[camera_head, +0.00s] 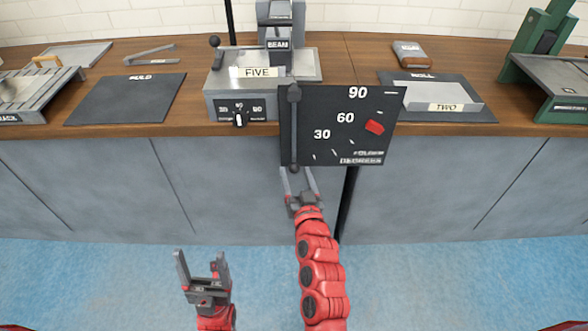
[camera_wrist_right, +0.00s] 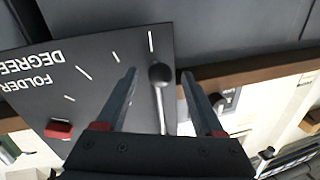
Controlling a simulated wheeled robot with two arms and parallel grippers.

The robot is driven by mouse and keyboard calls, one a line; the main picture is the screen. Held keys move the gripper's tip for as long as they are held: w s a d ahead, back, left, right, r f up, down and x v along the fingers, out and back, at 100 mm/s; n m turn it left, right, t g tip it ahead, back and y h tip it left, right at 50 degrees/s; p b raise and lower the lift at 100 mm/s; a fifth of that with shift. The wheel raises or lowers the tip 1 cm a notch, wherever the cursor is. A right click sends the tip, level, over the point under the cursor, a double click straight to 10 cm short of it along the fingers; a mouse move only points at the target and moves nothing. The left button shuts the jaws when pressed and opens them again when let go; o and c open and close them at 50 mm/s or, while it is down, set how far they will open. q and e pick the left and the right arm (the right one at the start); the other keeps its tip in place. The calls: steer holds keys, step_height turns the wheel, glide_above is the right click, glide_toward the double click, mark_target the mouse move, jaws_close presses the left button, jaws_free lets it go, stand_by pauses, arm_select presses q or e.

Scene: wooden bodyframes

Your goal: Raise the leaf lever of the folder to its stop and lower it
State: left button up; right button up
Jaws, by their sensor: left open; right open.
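The folder's dark degree plate (camera_head: 340,105) stands at the bench front, marked 30, 60 and 90. Its leaf lever (camera_head: 294,130) is a grey bar along the plate's left side, hanging straight down to a round knob (camera_head: 294,168). A red marker (camera_head: 374,127) sits on the plate right of the 60. My right gripper (camera_head: 298,174) is open just below the plate at the knob. In the right wrist view the knob (camera_wrist_right: 160,75) lies between the open fingertips, apart from both. My left gripper (camera_head: 201,256) is open and empty above the blue floor, lower left.
The folder's grey body, labelled FIVE (camera_head: 257,72), has a selector dial (camera_head: 239,117) left of the plate. A dark mat (camera_head: 125,98) lies to the left, a tray labelled TWO (camera_head: 440,95) to the right. Green equipment (camera_head: 540,45) stands far right.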

steer(key=shift+w+a, duration=0.15)
steer(key=shift+w, duration=0.55)
steer(key=shift+w+a, duration=0.15)
steer(key=shift+w, duration=0.55)
steer(key=shift+c, duration=0.3)
jaws_close()
